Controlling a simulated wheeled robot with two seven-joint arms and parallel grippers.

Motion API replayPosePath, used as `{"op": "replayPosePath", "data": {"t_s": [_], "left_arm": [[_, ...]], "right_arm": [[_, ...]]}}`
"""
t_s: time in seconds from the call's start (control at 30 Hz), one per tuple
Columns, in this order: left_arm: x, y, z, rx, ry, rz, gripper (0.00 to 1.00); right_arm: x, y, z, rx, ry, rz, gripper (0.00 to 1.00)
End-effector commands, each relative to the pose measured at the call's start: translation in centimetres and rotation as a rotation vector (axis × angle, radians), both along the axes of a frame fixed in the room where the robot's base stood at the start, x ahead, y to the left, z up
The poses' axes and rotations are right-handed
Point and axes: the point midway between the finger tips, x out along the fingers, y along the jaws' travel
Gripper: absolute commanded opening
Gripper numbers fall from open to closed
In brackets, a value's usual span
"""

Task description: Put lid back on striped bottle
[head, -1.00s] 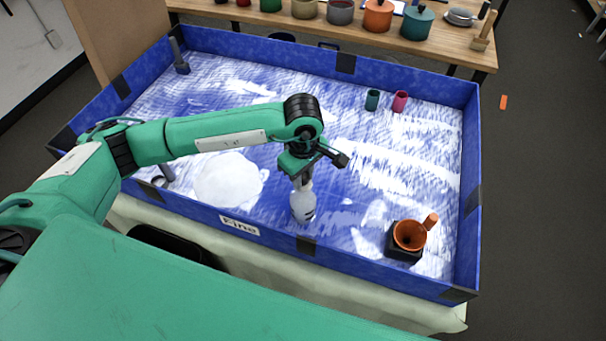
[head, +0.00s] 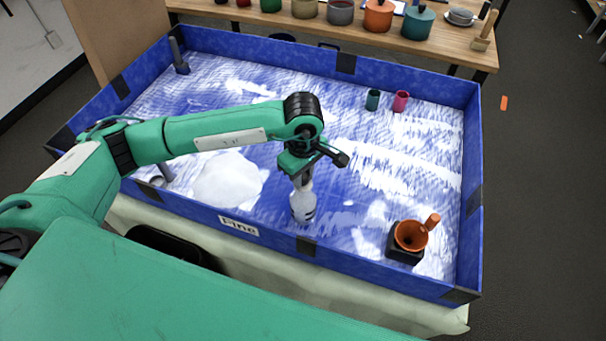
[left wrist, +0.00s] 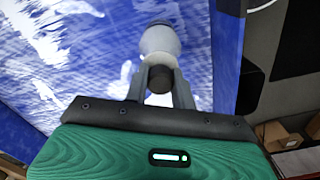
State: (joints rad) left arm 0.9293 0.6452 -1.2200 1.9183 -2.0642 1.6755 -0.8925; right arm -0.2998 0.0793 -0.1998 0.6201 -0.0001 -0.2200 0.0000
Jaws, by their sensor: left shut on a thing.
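The white bottle (head: 303,208) with dark marks on its side stands upright in the blue tray, near the front wall. In the left wrist view the pale bottle (left wrist: 160,40) is beyond my fingertips. My left gripper (head: 303,180) is directly above the bottle, pointing down. Its fingers are shut on a small dark round lid (left wrist: 160,80), at the bottle's mouth. I cannot tell whether the lid is seated on the neck or just above it, as the fingers hide the join. My right gripper is not in view.
The blue tray (head: 346,63) has raised walls and scattered white powder, with a powder heap (head: 228,180) left of the bottle. An orange funnel (head: 410,235) in a black block is at right. Green (head: 372,99) and pink (head: 400,101) cups stand farther back.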

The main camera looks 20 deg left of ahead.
Motion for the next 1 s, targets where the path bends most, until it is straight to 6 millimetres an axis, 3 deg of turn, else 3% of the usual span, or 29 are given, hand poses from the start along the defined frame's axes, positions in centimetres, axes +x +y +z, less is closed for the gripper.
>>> {"op": "replayPosePath", "data": {"t_s": [0.2, 0.23, 0.33, 0.53, 0.67, 1.0], "left_arm": [[0.01, 0.00, 0.03, 0.000, -0.001, 0.000, 0.04], [0.01, 0.00, 0.03, 0.000, -0.001, 0.000, 0.31], [0.01, 0.00, 0.03, 0.000, -0.001, 0.000, 0.51], [0.01, 0.00, 0.02, 0.000, -0.001, 0.000, 0.51], [0.01, 0.00, 0.02, 0.000, -0.001, 0.000, 0.72], [0.02, -0.01, 0.16, 0.000, -0.001, 0.000, 0.72]], "right_arm": [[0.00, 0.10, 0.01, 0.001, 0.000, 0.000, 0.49], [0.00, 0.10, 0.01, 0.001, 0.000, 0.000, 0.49], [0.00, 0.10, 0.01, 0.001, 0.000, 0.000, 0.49], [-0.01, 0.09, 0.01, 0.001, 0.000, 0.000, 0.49], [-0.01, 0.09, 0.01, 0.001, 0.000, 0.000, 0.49], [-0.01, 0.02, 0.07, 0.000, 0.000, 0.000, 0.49]]}}
